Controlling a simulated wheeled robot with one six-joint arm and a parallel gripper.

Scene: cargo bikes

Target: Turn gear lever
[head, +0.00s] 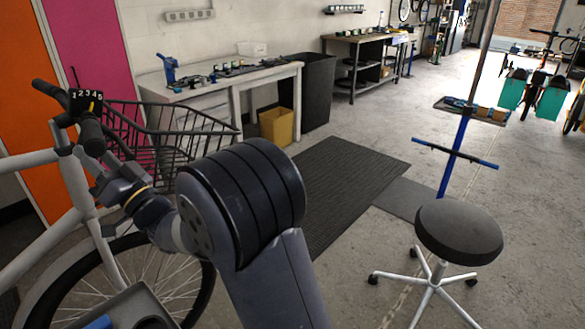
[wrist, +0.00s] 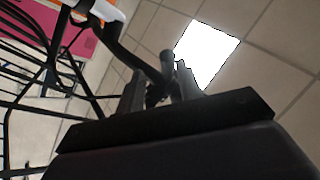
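The gear shifter (head: 86,95), a dark block with pale numbers 1 to 5, sits on the bike's handlebar at the far left of the head view. I cannot clearly pick out its lever there. My gripper (head: 100,168) is just below the shifter and beside the dark handlebar grip (head: 92,135). In the wrist view the two fingers of my gripper (wrist: 158,88) stand apart. A dark rod-like part (wrist: 167,62) shows between or just beyond the fingertips. I cannot tell whether it is the lever or the grip, or whether the fingers touch it.
A black wire basket (head: 175,130) is close to the right of my gripper and also shows in the wrist view (wrist: 40,70). The front wheel (head: 150,280) is below. A workbench (head: 235,85), a yellow bin (head: 277,126) and a stool (head: 458,230) stand farther off.

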